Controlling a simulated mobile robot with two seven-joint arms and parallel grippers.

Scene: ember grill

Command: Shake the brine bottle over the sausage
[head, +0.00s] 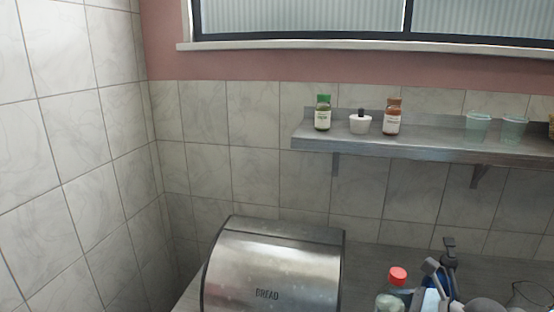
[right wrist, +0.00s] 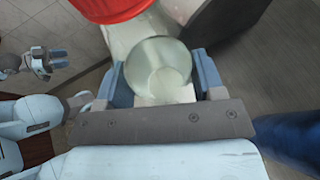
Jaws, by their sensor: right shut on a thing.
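In the right wrist view my right gripper (right wrist: 158,88) is shut on a clear, pale green bottle (right wrist: 160,62), apparently the brine bottle. Its round end faces the camera, and a large red part (right wrist: 112,6), perhaps its cap, is at the top edge. My left gripper (right wrist: 52,62) is small at the left of that view, apart from the bottle; its finger gap is too small to judge. In the head view a clear bottle with a red cap (head: 397,276) stands at the lower right; I cannot tell whether it is the held one. No sausage shows in either view.
A steel bread box (head: 270,270) stands against the tiled wall. A wall shelf (head: 440,148) holds a green-capped jar (head: 322,113), a small white pot (head: 360,123), a brown-capped jar (head: 393,117) and green glasses (head: 478,124). Grey and black items crowd the lower right.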

